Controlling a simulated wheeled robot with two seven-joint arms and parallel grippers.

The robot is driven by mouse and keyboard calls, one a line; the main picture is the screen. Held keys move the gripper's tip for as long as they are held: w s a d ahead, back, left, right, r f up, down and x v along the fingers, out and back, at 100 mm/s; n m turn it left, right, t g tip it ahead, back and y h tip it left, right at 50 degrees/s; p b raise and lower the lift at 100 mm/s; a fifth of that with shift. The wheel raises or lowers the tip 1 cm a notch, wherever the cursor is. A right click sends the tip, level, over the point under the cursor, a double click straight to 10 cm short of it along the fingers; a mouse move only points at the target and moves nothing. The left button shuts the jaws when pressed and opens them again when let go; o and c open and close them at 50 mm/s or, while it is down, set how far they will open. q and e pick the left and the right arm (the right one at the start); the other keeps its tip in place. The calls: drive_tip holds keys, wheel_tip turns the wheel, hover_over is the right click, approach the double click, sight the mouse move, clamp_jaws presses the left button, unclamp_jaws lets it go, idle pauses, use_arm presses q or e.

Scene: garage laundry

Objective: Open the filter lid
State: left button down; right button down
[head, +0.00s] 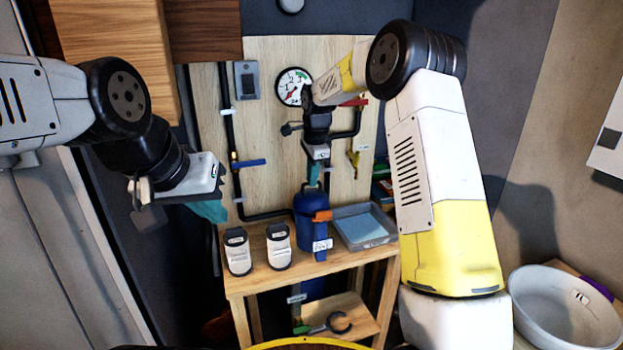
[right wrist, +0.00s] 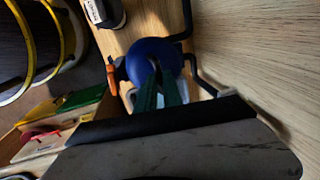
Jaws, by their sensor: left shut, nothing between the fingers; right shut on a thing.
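The blue filter (head: 306,232) stands on the wooden bench against the pipe board, with an orange latch (head: 322,216) and a white label at its front. Its round blue filter lid (head: 303,199) is on top; the lid also shows in the right wrist view (right wrist: 150,50). My right gripper (head: 313,183) reaches down over the lid, its teal fingers (right wrist: 160,92) shut at the lid's top. The part between the fingers is hidden. My left gripper (head: 212,208) is shut and empty, in the air left of the bench.
Two white-labelled cartridges (head: 237,254) (head: 278,248) stand left of the filter. A wrench-like tool (head: 328,326) lies on the lower shelf. Pipes, a gauge (head: 291,86) and valves are on the board behind.

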drive_tip(key=shift+w+a+r, duration=0.2)
drive_tip(key=shift+w+r, duration=0.05)
drive_tip(key=shift+w, duration=0.35)
drive_tip(key=shift+w+a+r, duration=0.2)
drive_tip(key=shift+w+r, duration=0.05)
drive_tip(key=shift+w, duration=0.35)
drive_tip(key=shift+w+a+r, duration=0.1)
drive_tip(key=shift+w+a, duration=0.1)
drive_tip(key=shift+w, duration=0.4)
drive_tip(key=shift+w+a+r, duration=0.15)
drive_tip(key=shift+w, duration=0.45)
drive_tip(key=shift+w+a+r, duration=0.1)
drive_tip(key=shift+w+a, duration=0.1)
drive_tip(key=shift+w, duration=0.4)
drive_tip(key=c, duration=1.5)
unclamp_jaws()
drive_tip(key=shift+r, duration=0.1)
drive_tip(key=shift+s+d+r, duration=0.1)
drive_tip(key=shift+s+r, duration=0.1)
drive_tip(key=shift+r, duration=1.05)
drive_tip(key=shift+s+d+r, duration=0.1)
drive_tip(key=shift+s+r, duration=0.15)
drive_tip(key=shift+r, duration=1)
drive_tip(key=shift+s+r, duration=0.2)
drive_tip(key=shift+r, duration=1.05)
